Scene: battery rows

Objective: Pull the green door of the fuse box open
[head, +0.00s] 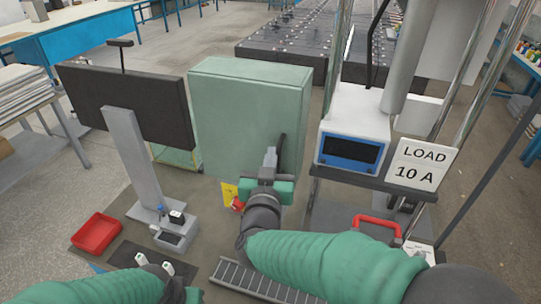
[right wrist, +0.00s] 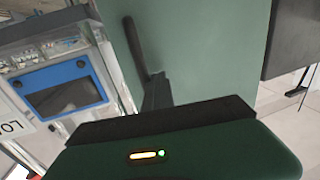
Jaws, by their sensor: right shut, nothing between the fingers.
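The fuse box (head: 235,105) is a pale green cabinet in the middle of the head view; its green door (head: 230,135) faces me and looks closed. A dark upright handle (head: 282,146) is on the door's right part; the right wrist view shows the handle (right wrist: 136,48) against the green panel (right wrist: 200,55). My right gripper (head: 270,157) is shut and empty just left of the handle in the head view. Whether its fingers (right wrist: 156,92) touch the handle, I cannot tell. My left gripper (head: 158,270) is low at the bottom edge, away from the box, its fingers unclear.
A dark panel (head: 125,95) on a grey post stands left of the box. A white meter (head: 355,125) with a blue-framed screen and a LOAD 10 A sign (head: 418,165) stand to the right. A red tray (head: 96,234) lies at the lower left.

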